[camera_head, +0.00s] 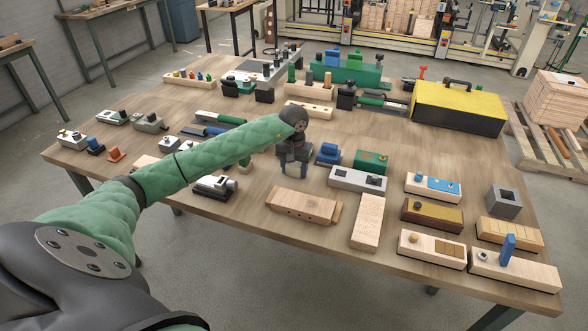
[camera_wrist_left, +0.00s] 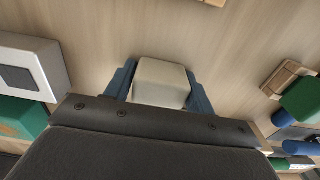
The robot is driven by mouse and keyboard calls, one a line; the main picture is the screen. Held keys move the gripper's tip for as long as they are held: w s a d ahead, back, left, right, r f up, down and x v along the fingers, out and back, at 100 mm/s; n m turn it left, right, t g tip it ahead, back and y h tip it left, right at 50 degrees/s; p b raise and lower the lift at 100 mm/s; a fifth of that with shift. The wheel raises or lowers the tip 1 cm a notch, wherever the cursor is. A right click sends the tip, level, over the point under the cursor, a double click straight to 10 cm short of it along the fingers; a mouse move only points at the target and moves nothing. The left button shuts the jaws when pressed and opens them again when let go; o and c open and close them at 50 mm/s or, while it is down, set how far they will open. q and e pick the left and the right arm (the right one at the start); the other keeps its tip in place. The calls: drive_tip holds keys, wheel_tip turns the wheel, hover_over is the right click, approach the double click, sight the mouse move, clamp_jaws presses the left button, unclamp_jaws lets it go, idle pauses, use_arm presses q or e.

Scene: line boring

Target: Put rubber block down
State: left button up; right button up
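My left gripper (camera_head: 293,172) reaches in from the left over the middle of the table, its blue fingers pointing down close above the tabletop. In the left wrist view, a pale grey-white block (camera_wrist_left: 161,82), which looks like the rubber block, sits between the two blue fingers (camera_wrist_left: 160,88). The fingers lie against its two sides, so the gripper is shut on it. In the head view the block is mostly hidden by the gripper. I cannot tell whether it touches the table. My right gripper is not in view.
The wooden table (camera_head: 255,205) is crowded. A long wooden block (camera_head: 303,204) lies in front of the gripper, a grey box with dark inset (camera_head: 357,178) and a blue piece (camera_head: 327,153) to its right. A black-and-white device (camera_head: 215,187) stands left. Bare tabletop shows around the fingers.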

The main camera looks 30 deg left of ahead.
sight(294, 164)
use_arm(q)
drive_tip(key=shift+o, duration=1.1)
drive_tip(key=shift+r+p, duration=0.15)
drive_tip(key=shift+p, duration=0.15)
drive_tip(key=shift+r, duration=0.2)
drive_tip(key=shift+r+b, duration=0.45)
drive_tip(key=shift+b, duration=0.05)
drive_tip(key=shift+a+r, duration=0.1)
drive_tip(key=shift+r, duration=0.2)
drive_tip(key=shift+r+b, duration=0.35)
wheel_tip(294, 164, up, 9)
drive_tip(key=b, duration=0.3)
drive_tip(key=shift+r+b, duration=0.2)
drive_tip(key=shift+b, duration=0.15)
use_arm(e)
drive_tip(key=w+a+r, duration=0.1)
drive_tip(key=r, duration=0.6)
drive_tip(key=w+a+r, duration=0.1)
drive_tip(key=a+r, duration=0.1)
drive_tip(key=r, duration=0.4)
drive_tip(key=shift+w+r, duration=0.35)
